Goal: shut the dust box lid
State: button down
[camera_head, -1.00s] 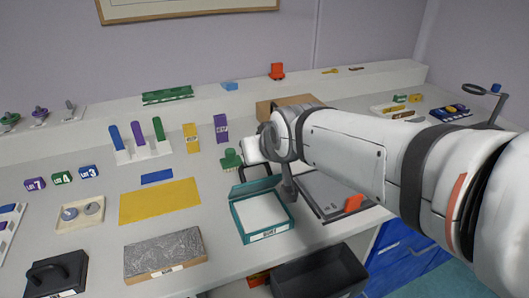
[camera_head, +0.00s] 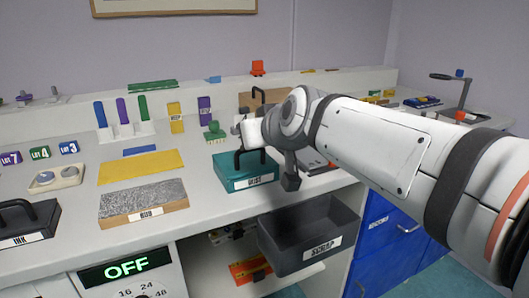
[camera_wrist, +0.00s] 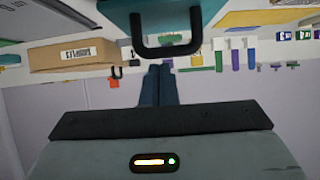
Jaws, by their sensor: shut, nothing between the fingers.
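The teal dust box (camera_head: 250,183) stands on the bench near its front edge, with its label facing me. Its teal lid (camera_head: 228,164) lies over the top, and the white inside is out of sight. I cannot tell whether a thin gap is left at the rim. The lid's black handle (camera_head: 238,163) stands up and also shows in the wrist view (camera_wrist: 137,40). My gripper (camera_wrist: 158,70) is shut and empty, its fingertips close to the handle. I cannot tell whether they touch it. My arm's end hides part of the space behind the box in the head view.
An open dark scrap drawer (camera_head: 310,240) juts out below the bench, right of the box. A grey block (camera_head: 142,198) and a yellow mat (camera_head: 140,166) lie to the left. A green brush (camera_head: 214,132) and a cardboard box (camera_head: 263,99) stand behind.

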jog(key=shift+s+d+f+b, duration=0.15)
jog(key=shift+s+f+b, duration=0.05)
jog(key=shift+f+b, duration=0.35)
jog(key=shift+s+d+f+b, duration=0.1)
jog(key=shift+f+b, duration=0.15)
jog(key=shift+f, duration=0.1)
jog(key=shift+s+d+f+b, duration=0.1)
jog(key=shift+f+b, duration=0.15)
jog(key=shift+f, duration=0.1)
notch_tip(320, 180, up, 11)
jog(key=p, duration=0.5)
jog(key=s+d+f+m+g+h+p, duration=0.1)
jog(key=s+d+g+p, duration=0.3)
jog(key=p, duration=1)
jog(key=s+d+m+g+h+p, duration=0.3)
jog(key=s+d+p, duration=0.7)
jog(key=s+p, duration=0.4)
jog(key=shift+s+f+g+h, duration=0.4)
jog(key=shift+s+g, duration=0.15)
jog(key=shift+g, duration=0.35)
